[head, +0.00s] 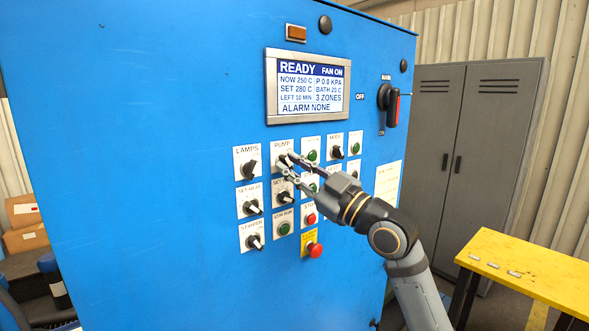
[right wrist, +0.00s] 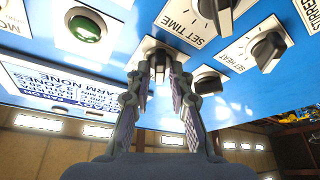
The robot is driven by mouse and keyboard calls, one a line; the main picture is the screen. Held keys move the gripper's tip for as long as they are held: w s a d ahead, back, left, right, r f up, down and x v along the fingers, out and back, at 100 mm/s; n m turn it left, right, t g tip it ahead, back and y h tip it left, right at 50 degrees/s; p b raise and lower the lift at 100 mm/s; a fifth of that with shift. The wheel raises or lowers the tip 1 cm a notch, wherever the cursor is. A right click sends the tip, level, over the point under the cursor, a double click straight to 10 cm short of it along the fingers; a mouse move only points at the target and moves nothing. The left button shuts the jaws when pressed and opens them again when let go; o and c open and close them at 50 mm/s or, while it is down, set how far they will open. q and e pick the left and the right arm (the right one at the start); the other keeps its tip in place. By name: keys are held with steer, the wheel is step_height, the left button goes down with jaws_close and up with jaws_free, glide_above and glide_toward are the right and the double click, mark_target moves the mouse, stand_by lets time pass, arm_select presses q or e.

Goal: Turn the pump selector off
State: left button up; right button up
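The pump selector (head: 283,161) is a dark rotary knob on a white plate labelled PUMP, in the top row of the blue panel. My right gripper (head: 285,165) is at this plate, with its fingertips apart and partly covering the knob. In the right wrist view the pump knob (right wrist: 158,60) shows between the two fingertips (right wrist: 159,70), one on each side. I see gaps beside it, but contact is hard to judge. The exact angle of the knob is hidden by the fingers. My left gripper is not in view.
Close around are the lamps knob (head: 249,168), set time knob (head: 284,196), set heat knob (head: 251,208) and a green button (head: 312,155). The display (head: 308,87) reads READY. A red emergency button (head: 315,250) is lower. Grey lockers (head: 470,150) and a yellow table (head: 530,265) stand right.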

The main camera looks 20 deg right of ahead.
steer(key=shift+o, duration=0.7)
